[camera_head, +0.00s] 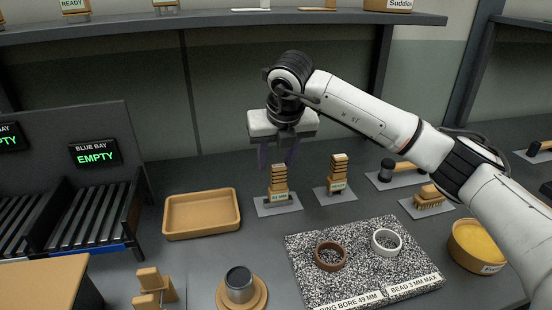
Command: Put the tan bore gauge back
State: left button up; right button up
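A tan stepped gauge (278,188) with a green-lettered label stands upright on a grey pad (293,207) in the middle of the bench. A similar tan stepped gauge (338,174) stands on its own pad to the right. I cannot tell for sure which of them is the named bore gauge. Whether the fingers touch the gauge's top is unclear. My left gripper is out of view.
A speckled mat (310,280) holds a brown ring (331,256) and a white ring (387,241). An empty tan tray (202,213) lies left of the gauges. A shelf (215,19) spans the back.

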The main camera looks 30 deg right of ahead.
jog(key=shift+o, duration=0.3)
jog(key=shift+r, duration=0.15)
jog(key=v, duration=1.2)
